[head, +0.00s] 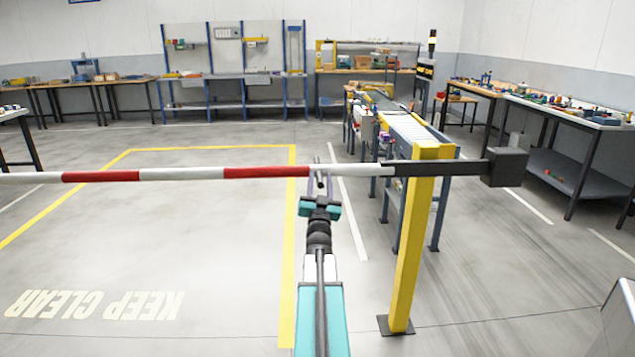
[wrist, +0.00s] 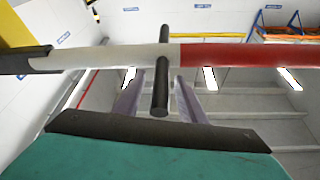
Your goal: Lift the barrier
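The barrier arm (head: 180,174) is a red and white striped bar lying level across the head view. Its black right end carries a dark block (head: 507,167) and crosses a yellow post (head: 409,250). A short dark handle (wrist: 160,90) sticks out from the bar toward me, on the white part beside a red stripe. My gripper (head: 319,182) is at this handle. In the wrist view its two pale purple fingers stand on either side of the handle, with visible gaps, so it looks open. The fingertips are partly hidden by the bar.
A roller conveyor (head: 410,128) stands behind the post. Workbenches line the back wall and the right side (head: 570,115). Beyond the bar, a yellow-outlined floor area (head: 220,220) is empty, with KEEP CLEAR lettering at lower left. A pale box edge shows at lower right.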

